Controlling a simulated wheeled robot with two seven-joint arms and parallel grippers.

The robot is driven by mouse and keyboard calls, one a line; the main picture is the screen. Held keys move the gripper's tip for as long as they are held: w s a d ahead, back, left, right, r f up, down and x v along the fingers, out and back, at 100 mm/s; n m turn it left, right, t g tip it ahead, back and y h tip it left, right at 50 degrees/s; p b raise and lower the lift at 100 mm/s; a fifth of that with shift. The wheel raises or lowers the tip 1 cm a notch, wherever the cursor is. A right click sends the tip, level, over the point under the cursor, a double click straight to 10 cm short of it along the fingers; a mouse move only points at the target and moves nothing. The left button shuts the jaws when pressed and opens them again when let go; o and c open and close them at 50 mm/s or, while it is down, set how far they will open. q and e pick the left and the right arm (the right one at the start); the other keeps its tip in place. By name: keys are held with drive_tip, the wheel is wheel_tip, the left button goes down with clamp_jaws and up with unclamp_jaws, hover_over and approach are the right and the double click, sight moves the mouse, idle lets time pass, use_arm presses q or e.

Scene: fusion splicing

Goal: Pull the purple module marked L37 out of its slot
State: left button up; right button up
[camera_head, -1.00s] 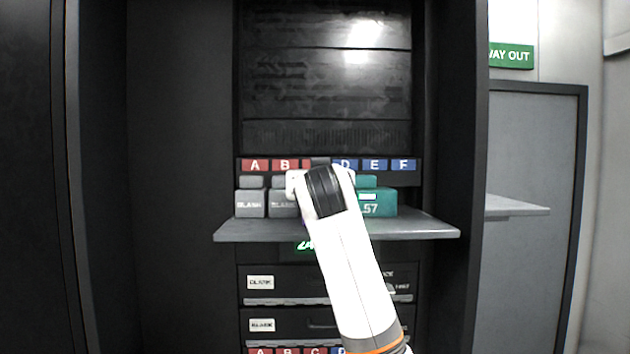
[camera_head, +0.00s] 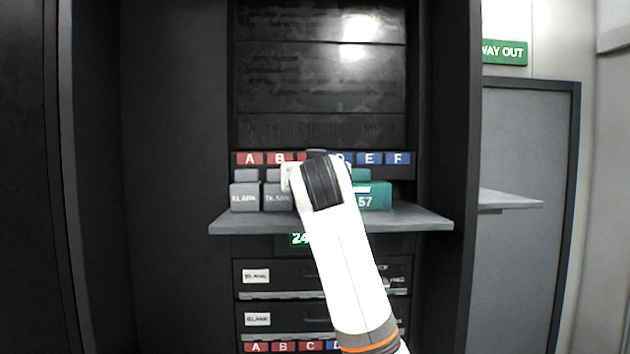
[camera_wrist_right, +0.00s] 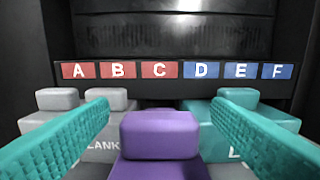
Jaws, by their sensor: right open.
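The purple module (camera_wrist_right: 160,138) shows in the right wrist view at the bottom centre, below the red C label; its marking is out of the picture. My right gripper (camera_wrist_right: 158,108) is open, with one teal finger on each side of the purple module's raised top block and gaps between them. In the head view my right arm (camera_head: 345,260) reaches up to the shelf and hides the purple module and the gripper's fingers. My left gripper is in neither view.
Grey blank modules (camera_head: 244,197) sit left of the purple one. A teal module (camera_head: 375,197) marked 57 sits to its right. The shelf (camera_head: 430,217) juts out below them. The label strip (camera_wrist_right: 180,70) and black panel stand behind. Cabinet walls (camera_head: 455,120) flank the bay.

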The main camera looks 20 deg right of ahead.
drive_tip(key=b+v, duration=0.6)
drive_tip(key=v, duration=0.5)
